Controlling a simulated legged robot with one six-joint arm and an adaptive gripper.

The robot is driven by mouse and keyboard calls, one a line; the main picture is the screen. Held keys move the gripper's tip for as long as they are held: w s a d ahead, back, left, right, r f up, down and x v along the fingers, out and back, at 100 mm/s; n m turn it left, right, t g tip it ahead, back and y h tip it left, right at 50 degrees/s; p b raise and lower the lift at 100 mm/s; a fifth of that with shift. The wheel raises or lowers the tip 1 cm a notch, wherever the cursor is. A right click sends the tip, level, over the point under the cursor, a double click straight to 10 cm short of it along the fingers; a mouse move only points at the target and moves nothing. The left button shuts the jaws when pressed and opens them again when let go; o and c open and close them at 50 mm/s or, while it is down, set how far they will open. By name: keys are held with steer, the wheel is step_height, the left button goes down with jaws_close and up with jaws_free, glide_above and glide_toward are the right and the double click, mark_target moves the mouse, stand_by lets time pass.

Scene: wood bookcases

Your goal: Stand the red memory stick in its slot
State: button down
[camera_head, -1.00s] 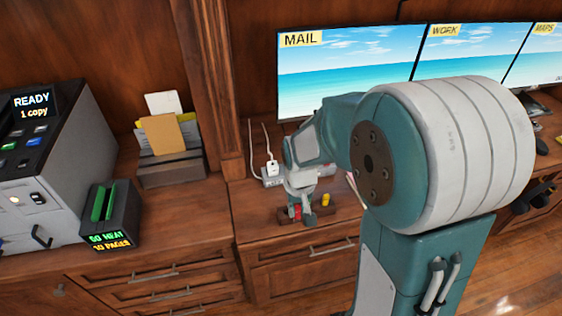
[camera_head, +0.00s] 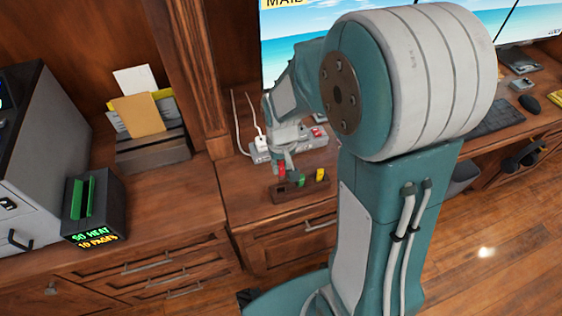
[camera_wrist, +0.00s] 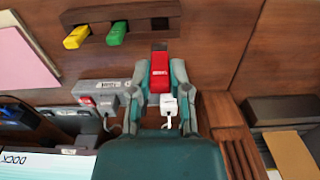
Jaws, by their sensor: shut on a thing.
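My gripper (camera_wrist: 160,85) is shut on the red memory stick (camera_wrist: 160,72), which sits between its two fingers in the wrist view. In the head view the red stick (camera_head: 282,168) shows beside my gripper (camera_head: 284,160), at the left end of the dark wooden slot block (camera_head: 290,190). A green stick (camera_head: 301,180) and a yellow stick (camera_head: 320,174) stand in the block. In the wrist view the block (camera_wrist: 90,14) has a dark open slot in line with the red stick's dark end. A small gap seems to show between stick and block.
A power strip (camera_head: 310,142) with a white plug (camera_head: 261,143) lies behind the block. A wooden post (camera_head: 192,70) and letter holder (camera_head: 150,150) stand left. The monitor (camera_head: 285,45) is behind. Desk left of the block is clear.

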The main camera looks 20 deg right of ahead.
mark_target(281, 178)
steer(key=shift+f, duration=2.35)
steer(key=shift+f, duration=1.6)
steer(key=c, duration=0.5)
jaws_free()
steer(key=shift+r, duration=0.1)
step_height(281, 178, up, 12)
steer(key=shift+f, duration=0.15)
steer(key=s+r+t, duration=0.5)
steer(key=s+r, duration=0.9)
steer(key=r, duration=0.1)
steer(key=shift+r+t, duration=0.25)
steer(key=shift+t, duration=0.05)
